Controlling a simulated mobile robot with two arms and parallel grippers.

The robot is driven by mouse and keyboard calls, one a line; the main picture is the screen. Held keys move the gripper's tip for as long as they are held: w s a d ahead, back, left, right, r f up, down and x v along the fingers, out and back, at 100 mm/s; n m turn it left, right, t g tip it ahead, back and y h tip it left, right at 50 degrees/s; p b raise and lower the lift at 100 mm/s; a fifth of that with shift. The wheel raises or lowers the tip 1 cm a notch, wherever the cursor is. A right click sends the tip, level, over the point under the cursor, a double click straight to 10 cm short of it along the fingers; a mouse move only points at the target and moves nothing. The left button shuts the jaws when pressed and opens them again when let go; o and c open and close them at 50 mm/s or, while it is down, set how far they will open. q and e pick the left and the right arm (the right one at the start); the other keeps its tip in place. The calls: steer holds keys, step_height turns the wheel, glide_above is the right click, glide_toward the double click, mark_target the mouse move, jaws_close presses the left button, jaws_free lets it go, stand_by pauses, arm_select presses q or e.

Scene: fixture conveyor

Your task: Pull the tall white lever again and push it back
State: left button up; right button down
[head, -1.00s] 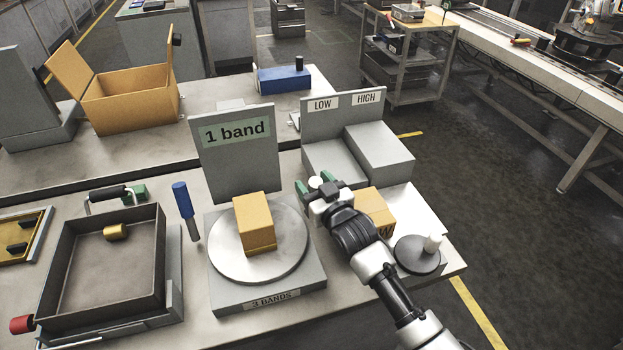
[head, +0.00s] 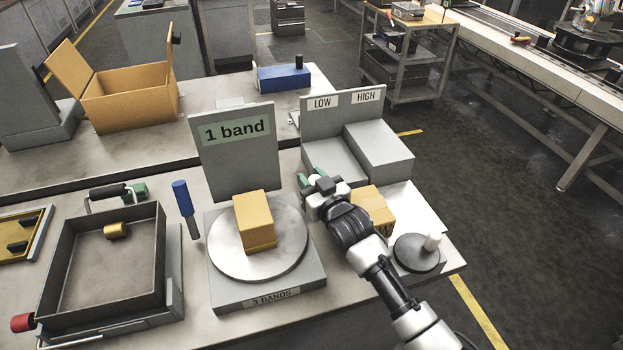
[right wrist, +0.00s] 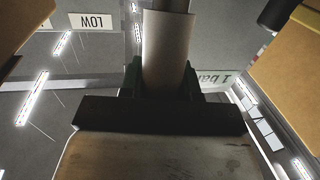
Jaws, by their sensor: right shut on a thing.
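The white lever (head: 314,179) stands between the turntable and the grey LOW/HIGH stand; in the head view only its pale top shows, the rest is hidden by my gripper. My right gripper (head: 311,177) has its green fingers shut on it. In the right wrist view the lever (right wrist: 168,50) is a thick pale cylinder, clasped between the green fingers of the gripper (right wrist: 163,80). My left gripper is not in view.
A tan box (head: 254,221) sits on the round turntable (head: 285,255), before a "1 band" sign (head: 238,150). Another tan box (head: 373,208) is just right of my gripper. A dark crank disc (head: 416,254) and the LOW/HIGH stand (head: 378,150) are close by. A dark tray (head: 80,285) lies left.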

steer(key=shift+w+a+r+g+p, duration=0.15)
steer(key=shift+w+r+g+p, duration=0.1)
steer(key=shift+w+g+p, duration=0.35)
steer(key=w+a+f+m+g+h+p, duration=0.1)
steer(key=w+a+g+h+p, duration=0.1)
steer(key=w+g, duration=0.2)
steer(key=shift+w+f+g+h+p, duration=0.3)
steer(key=shift+w+f+h, duration=0.1)
steer(key=shift+w, duration=0.45)
steer(key=c, duration=1.2)
jaws_free()
steer(key=o, duration=0.4)
steer(key=shift+w, duration=0.1)
